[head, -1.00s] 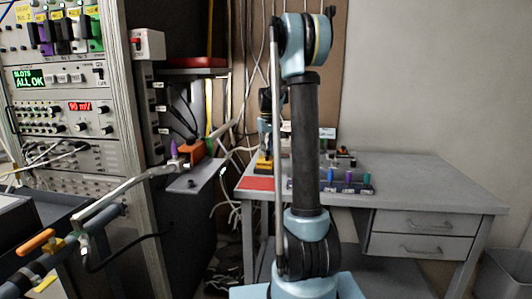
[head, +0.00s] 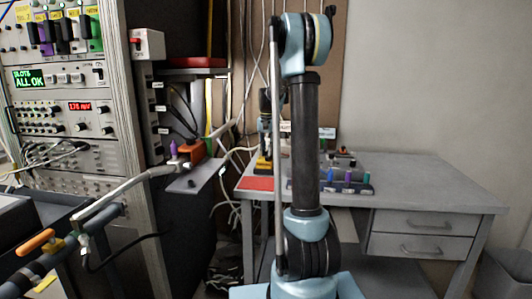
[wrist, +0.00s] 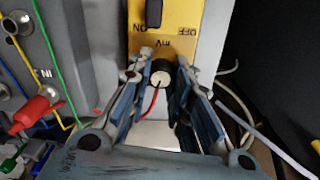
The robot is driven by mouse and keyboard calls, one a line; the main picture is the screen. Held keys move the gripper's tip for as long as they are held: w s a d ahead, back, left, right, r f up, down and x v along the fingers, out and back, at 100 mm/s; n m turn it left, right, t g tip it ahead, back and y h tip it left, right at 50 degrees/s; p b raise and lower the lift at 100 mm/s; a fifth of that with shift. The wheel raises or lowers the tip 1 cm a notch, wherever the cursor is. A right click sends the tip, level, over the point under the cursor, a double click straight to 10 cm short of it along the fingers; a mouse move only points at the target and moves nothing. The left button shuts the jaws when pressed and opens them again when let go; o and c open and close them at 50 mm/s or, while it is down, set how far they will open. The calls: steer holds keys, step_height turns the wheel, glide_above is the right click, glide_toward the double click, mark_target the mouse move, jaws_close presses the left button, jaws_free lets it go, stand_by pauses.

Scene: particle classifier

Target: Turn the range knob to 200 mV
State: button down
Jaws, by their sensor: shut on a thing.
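The range knob (wrist: 161,79) is black with a pale cap and a dark pointer line. It sits on a yellow panel (wrist: 183,50) marked "mV", below an ON switch, in the wrist view. My gripper (wrist: 164,75) is shut on the knob, with a blue-padded finger on each side. In the head view the yellow box (head: 263,165) stands at the desk's left end, and my arm partly hides it. The red display (head: 80,106) on the rack at left shows a small mV value that looks like 170.
The grey desk (head: 425,185) has a rack of coloured-handled pieces (head: 348,181) near its front. A red mat (head: 258,183) lies at its left. In the wrist view, a grey box with wires and a red plug (wrist: 37,113) is left of my gripper.

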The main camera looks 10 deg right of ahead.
steer(key=shift+m, duration=0.3)
steer(key=c, duration=1.4)
jaws_free()
step_height(320, 180, up, 12)
steer(key=shift+f, duration=0.1)
